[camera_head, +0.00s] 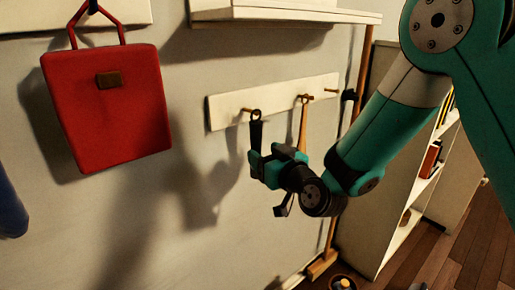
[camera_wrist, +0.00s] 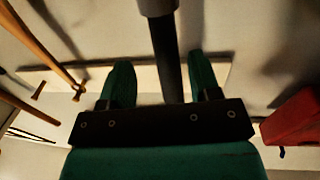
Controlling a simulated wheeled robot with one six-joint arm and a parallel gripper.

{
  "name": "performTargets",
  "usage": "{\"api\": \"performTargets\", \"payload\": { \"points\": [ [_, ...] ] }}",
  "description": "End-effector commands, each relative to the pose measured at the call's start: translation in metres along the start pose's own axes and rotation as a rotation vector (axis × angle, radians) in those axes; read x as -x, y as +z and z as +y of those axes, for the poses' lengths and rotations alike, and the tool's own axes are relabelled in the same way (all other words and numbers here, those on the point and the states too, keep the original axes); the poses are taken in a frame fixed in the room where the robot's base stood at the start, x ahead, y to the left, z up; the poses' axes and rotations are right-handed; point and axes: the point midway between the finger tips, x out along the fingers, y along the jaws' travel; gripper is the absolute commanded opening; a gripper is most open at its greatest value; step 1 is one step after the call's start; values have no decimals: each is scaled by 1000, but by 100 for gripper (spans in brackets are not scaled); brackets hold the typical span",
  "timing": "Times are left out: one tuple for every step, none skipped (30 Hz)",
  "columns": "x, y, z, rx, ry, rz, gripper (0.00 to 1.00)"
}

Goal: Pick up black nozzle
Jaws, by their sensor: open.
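The black nozzle (camera_head: 256,133) hangs from a peg on the white wall rail, with a ring at its top. Its lower part is hidden behind my gripper in the head view. My gripper (camera_head: 264,158) is at the nozzle's lower visible part, in front of the wall. In the wrist view the nozzle (camera_wrist: 168,55) runs as a dark bar between the two green fingers of my gripper (camera_wrist: 162,64). The fingers are open, with a visible gap on each side of the nozzle.
The white peg rail (camera_head: 228,108) carries a wooden-handled item (camera_head: 303,122) just right of the nozzle. A red bag (camera_head: 108,110) hangs at left. A white shelf (camera_head: 285,14) is above. A bookcase (camera_head: 392,235) stands at right. The wall between bag and nozzle is clear.

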Motion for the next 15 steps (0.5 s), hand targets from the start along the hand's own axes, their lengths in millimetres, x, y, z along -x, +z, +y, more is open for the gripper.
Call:
{"api": "performTargets", "payload": {
  "points": [
    [-3, -4, -1, -1, -1, -1, 57],
    [-5, -5, -1, 0, -1, -1, 57],
    [-8, -7, -2, 0, -1, -1, 57],
    [-11, -9, -3, 0, -1, -1, 57],
    [-14, -10, -3, 0, -1, -2, 57],
    [-18, -11, -4, 0, -2, -2, 57],
    [-21, -11, -5, 0, -2, -3, 57],
    [-24, -12, -6, 0, -2, -2, 57],
    [-27, -12, -6, 0, -1, -2, 57],
    [-29, -12, -7, 0, -1, -2, 57],
    [-34, -12, -6, 1, -1, 0, 57],
    [-39, -10, -6, 1, -2, -1, 57],
    [-42, -10, -6, 0, -2, -1, 57],
    [-45, -9, -6, 1, -2, -1, 57],
    [-47, -8, -6, 0, -1, -1, 57]
  ]
}}
